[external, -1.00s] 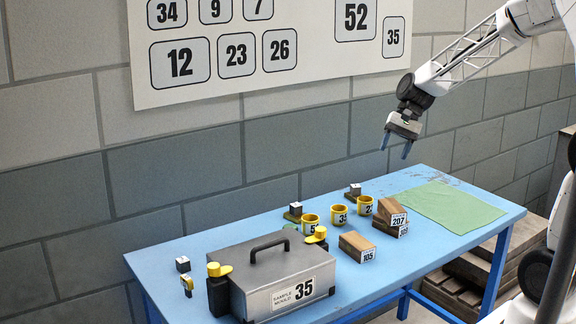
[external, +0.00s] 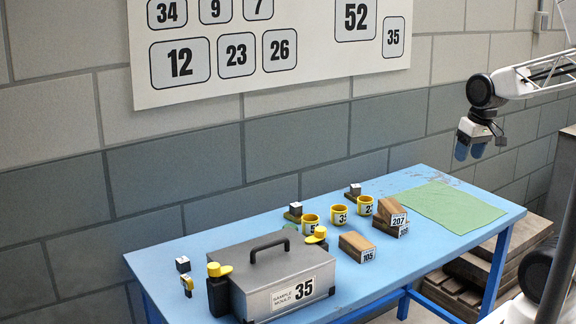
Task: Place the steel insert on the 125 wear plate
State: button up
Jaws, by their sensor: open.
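My gripper (external: 470,152) hangs at the upper right, high above the back right of the table, its blue fingers apart and empty. I cannot tell which is the steel insert. No label reading 125 is legible, so I cannot pick out the wear plate. My gripper is far from all the cubes and touches nothing.
A grey mould case (external: 265,285) with a black handle fills the front left. Yellow rings (external: 338,214) stand mid-table. A brown block marked 105 (external: 356,243) lies right of the case; one marked 207 (external: 387,211) leans on another block. A green cloth (external: 450,205) covers the right end.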

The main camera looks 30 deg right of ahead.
jog(key=shift+s+d+n+h, duration=0.2)
jog(key=shift+s+d+n, duration=0.05)
jog(key=shift+s, duration=0.45)
jog(key=shift+s+d+n+h, duration=0.2)
jog(key=shift+s+d+n, duration=0.05)
jog(key=shift+s, duration=0.4)
